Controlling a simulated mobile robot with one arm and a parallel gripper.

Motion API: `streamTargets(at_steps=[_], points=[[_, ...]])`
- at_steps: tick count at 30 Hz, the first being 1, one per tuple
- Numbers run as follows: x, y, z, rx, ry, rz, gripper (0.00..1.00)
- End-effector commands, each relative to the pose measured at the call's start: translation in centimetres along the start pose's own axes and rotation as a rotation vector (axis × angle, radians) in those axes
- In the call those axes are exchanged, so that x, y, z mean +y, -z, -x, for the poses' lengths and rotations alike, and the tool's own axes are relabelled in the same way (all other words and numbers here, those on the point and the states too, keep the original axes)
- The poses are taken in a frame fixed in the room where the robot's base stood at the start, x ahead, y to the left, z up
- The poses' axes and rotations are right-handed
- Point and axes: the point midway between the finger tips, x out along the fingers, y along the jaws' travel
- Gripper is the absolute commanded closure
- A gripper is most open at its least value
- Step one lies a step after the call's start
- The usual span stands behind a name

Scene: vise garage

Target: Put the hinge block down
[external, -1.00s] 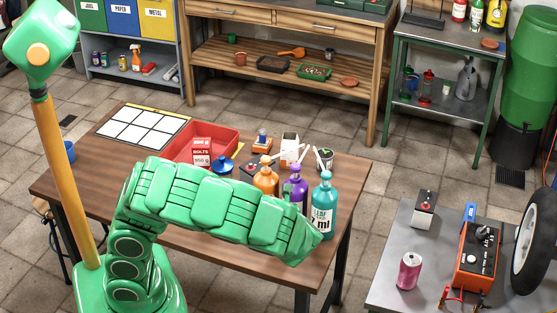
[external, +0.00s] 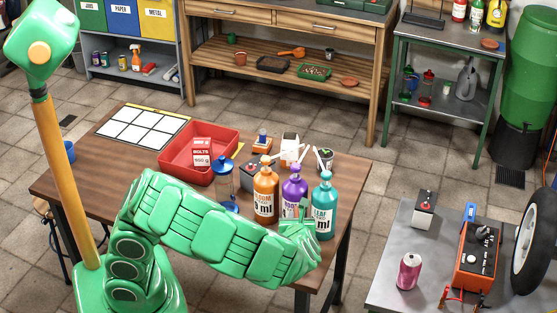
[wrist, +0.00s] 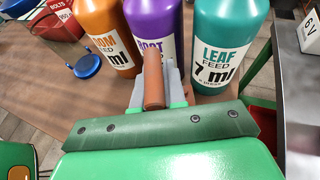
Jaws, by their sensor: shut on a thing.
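In the wrist view my gripper (wrist: 155,88) is shut on a reddish-brown, rounded piece that I take to be the hinge block (wrist: 153,78). It stands up between the pale grey fingers, and its lower part is hidden. The piece is in front of the purple and teal bottles; I cannot tell whether it touches the table. In the external view my gripper (external: 300,232) is at the front right of the brown workbench (external: 95,170), before the teal bottle. The block cannot be made out there.
Orange (external: 265,195), purple (external: 293,190) and teal (external: 322,205) bottles stand in a row close beyond my gripper. A blue-lidded jar (external: 223,180) and a red bin (external: 180,160) are farther left. A grey table (external: 385,265) stands to the right, across a gap.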

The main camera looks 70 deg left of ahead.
Motion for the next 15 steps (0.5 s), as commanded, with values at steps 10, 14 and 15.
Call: streamTargets(at_steps=[10, 14, 15], points=[[0.0, 2.7, -1.1, 0.001, 0.0, -0.003, 1.0], [0.0, 3.5, -1.4, 0.001, 0.0, -0.001, 1.0], [0.0, 3.5, -1.5, 0.001, 0.0, -0.001, 1.0]])
